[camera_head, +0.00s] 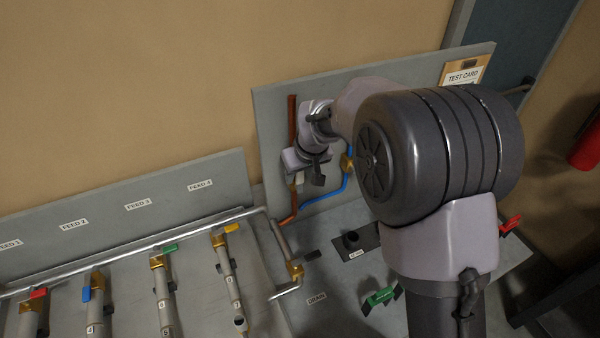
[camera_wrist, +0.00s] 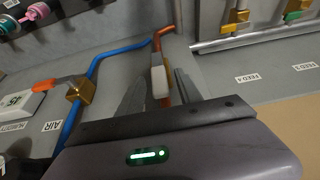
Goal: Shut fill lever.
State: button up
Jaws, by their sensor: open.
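A white-handled lever (camera_wrist: 160,82) on a brass fitting sits on the copper pipe (camera_wrist: 167,38) in the wrist view. No FILL label is readable, so I cannot confirm this is the fill lever. My gripper (camera_wrist: 158,90) is open, one dark finger on each side of the white handle; I cannot tell whether either touches it. In the head view my gripper (camera_head: 306,172) is at the grey back panel, in front of the copper pipe (camera_head: 292,125), and its wrist hides much of the fitting.
An orange lever (camera_wrist: 45,86) on a brass valve sits on the blue hose (camera_wrist: 92,72), left of my gripper. Feed valves with coloured levers, such as the yellow lever (camera_head: 231,228), line the left.

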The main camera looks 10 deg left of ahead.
grip_shut()
dwell(1.4)
